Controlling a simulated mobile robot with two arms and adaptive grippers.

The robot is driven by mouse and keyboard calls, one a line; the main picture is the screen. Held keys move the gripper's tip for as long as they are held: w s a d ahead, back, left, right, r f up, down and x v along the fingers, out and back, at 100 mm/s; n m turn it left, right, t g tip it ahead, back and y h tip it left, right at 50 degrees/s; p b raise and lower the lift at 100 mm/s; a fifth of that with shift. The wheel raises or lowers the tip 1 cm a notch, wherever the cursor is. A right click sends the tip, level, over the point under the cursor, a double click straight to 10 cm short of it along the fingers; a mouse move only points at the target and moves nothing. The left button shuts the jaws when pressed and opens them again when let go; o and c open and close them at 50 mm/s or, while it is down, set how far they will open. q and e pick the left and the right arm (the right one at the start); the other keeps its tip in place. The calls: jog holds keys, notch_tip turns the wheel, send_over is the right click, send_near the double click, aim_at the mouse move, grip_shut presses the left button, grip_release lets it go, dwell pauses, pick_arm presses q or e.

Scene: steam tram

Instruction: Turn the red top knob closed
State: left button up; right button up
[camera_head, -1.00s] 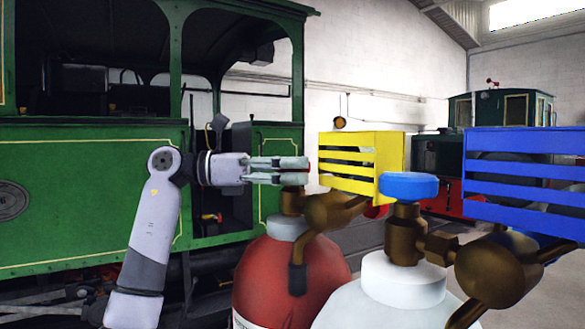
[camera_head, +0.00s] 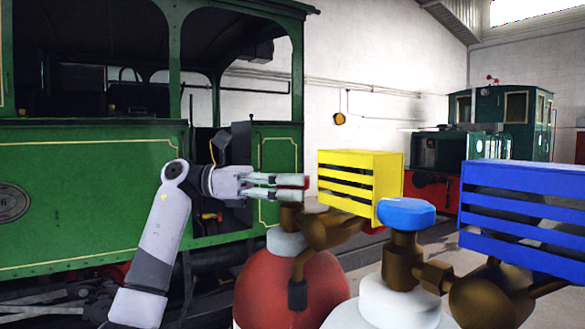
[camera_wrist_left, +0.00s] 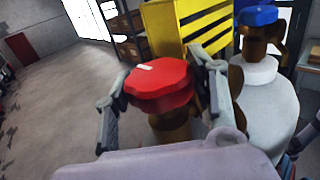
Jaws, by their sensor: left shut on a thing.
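The red top knob (camera_wrist_left: 160,84) sits on a brass valve and has a small white mark on its top. In the head view only a bit of the knob (camera_head: 306,182) shows past the fingers, above the red cylinder (camera_head: 285,283). My left gripper (camera_head: 280,187) reaches in from the left at knob height. In the left wrist view the left gripper (camera_wrist_left: 163,100) has one finger on each side of the knob and is shut on it. My right gripper is not in view.
A yellow slatted box (camera_head: 358,183) is just behind the knob. A white cylinder (camera_head: 395,303) with a blue knob (camera_head: 406,212) stands to the right, near a blue slatted box (camera_head: 525,215). A green steam tram (camera_head: 90,195) fills the left side.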

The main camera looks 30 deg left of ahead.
pick_arm(q)
jog(key=shift+m+g, duration=0.4)
jog(key=shift+g, duration=0.2)
jog(key=o, duration=1.2)
jog(key=v, duration=1.2)
jog(key=shift+w+a+f, duration=0.1)
jog(key=shift+f, duration=0.05)
